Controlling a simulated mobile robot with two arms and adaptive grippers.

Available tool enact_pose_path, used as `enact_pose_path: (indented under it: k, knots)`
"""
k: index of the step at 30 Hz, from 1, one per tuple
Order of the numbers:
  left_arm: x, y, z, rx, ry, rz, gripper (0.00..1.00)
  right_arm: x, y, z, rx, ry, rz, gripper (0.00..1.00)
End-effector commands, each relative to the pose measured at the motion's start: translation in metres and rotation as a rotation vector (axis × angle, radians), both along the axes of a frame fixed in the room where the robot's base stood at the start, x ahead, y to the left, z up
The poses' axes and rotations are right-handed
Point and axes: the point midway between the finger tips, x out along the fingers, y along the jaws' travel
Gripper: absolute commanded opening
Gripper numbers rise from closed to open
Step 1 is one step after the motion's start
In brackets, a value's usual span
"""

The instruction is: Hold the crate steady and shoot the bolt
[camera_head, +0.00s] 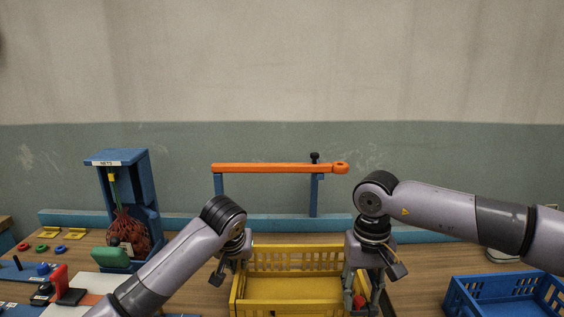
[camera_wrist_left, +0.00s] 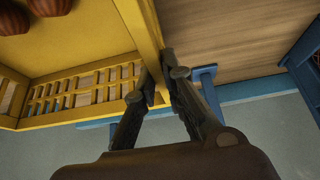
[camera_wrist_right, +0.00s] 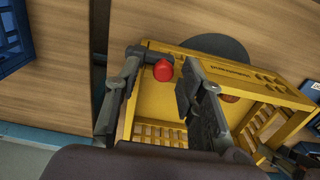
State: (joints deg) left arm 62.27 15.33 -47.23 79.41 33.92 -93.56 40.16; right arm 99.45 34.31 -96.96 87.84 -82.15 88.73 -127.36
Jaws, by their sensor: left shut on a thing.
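The yellow crate (camera_head: 290,290) stands on the bench in front of me. My left gripper (camera_head: 234,270) is shut on the crate's left wall; in the left wrist view its fingers (camera_wrist_left: 158,75) pinch the yellow wall. A red knob (camera_head: 359,301), probably the bolt's, is at the crate's right side, and it also shows in the right wrist view (camera_wrist_right: 163,70). My right gripper (camera_head: 362,300) points down there, open, its fingers on either side of the knob with gaps visible. The bolt's shaft is hidden. Reddish-brown round things (camera_wrist_left: 48,6) lie in the crate.
An orange bar (camera_head: 270,168) on blue posts stands behind the crate. A blue crate (camera_head: 505,295) is at the right. A blue stand (camera_head: 145,185) with a red net sack (camera_head: 128,230) is at the left, near several small coloured parts.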

Motion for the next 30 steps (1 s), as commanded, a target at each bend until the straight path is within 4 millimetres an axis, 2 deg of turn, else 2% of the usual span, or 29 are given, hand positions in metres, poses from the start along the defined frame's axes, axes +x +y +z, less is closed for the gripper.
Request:
enact_pose_path:
  k: [5,24,30]
  knots:
    - [0.0,-0.001,0.0,0.0,0.0,-0.004,0.0,0.001,0.001,0.009,0.001,-0.002,0.0,0.37]
    - [-0.001,-0.002,0.0,-0.001,0.001,-0.005,0.0,0.001,0.001,0.072,0.0,-0.002,0.001,0.37]
    - [-0.001,-0.002,0.0,-0.001,0.001,-0.005,0.0,0.0,0.0,0.08,0.001,0.0,0.001,0.37]
